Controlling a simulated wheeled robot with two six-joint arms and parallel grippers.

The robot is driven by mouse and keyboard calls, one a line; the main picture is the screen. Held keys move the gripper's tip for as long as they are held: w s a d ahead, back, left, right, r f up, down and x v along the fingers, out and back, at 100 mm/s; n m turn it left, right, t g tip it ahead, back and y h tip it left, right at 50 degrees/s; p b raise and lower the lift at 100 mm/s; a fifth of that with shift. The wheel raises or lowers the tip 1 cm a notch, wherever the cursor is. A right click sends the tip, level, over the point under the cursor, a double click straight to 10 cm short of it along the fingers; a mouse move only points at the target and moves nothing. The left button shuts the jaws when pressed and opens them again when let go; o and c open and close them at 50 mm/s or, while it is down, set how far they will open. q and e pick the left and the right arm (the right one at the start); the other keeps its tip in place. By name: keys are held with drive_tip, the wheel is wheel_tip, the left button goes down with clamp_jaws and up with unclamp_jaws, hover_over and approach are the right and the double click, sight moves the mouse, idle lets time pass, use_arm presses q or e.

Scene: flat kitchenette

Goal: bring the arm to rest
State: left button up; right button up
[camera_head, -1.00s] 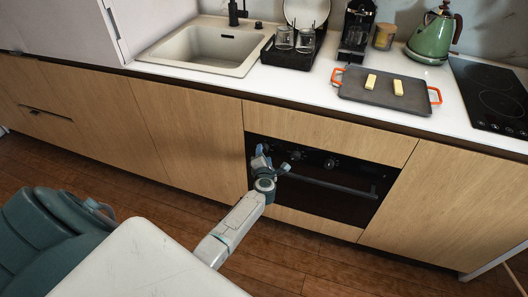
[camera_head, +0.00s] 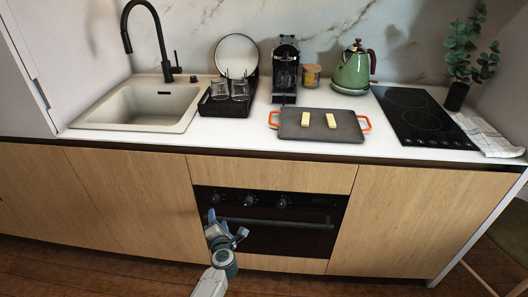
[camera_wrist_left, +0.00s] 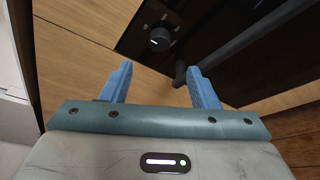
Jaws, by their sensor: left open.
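My left gripper (camera_head: 226,230) is in front of the black oven (camera_head: 275,222), below the counter. In the left wrist view the left gripper (camera_wrist_left: 160,88) has its two blue fingers apart, with nothing between them. The oven's knob (camera_wrist_left: 160,38) and handle (camera_wrist_left: 240,40) show just beyond the fingertips in that view. I cannot tell whether a finger touches the oven front. My right gripper is not in view.
On the counter (camera_head: 240,134) stand a grey tray (camera_head: 350,126) with two yellow blocks, a green kettle (camera_head: 352,70), a coffee machine (camera_head: 285,68), and a dish rack (camera_head: 228,105) with glasses. A sink (camera_head: 145,103) is left, a hob (camera_head: 420,115) right. The countertop edge overhangs the wooden cabinets.

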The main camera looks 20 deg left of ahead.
use_arm(q)
drive_tip(key=shift+f, duration=0.1)
drive_tip(key=s+d+f+m+g+h, duration=0.2)
drive_tip(key=s+d+f+m+h, duration=0.15)
drive_tip(key=s+f+m, duration=0.8)
drive_tip(key=s+d+f+m+g+h, duration=0.1)
drive_tip(key=s+d+f+m+h, duration=0.25)
drive_tip(key=s+f+m, duration=0.8)
drive_tip(key=s+f+m+g, duration=0.2)
drive_tip(key=s+f, duration=0.4)
drive_tip(key=s, duration=0.3)
drive_tip(key=s+a+f+m+g, duration=0.1)
drive_tip(key=s+f+m+g, duration=0.2)
drive_tip(key=s, duration=0.7)
drive_tip(key=s+a+f+m+g, duration=0.1)
drive_tip(key=s+f+g, duration=0.3)
drive_tip(key=s+f, duration=0.4)
drive_tip(key=shift+s+f+m+h, duration=0.4)
drive_tip(key=shift+s+m, duration=0.3)
drive_tip(key=shift+m, duration=0.2)
drive_tip(key=shift+w, duration=0.1)
drive_tip(key=shift+a+r, duration=0.1)
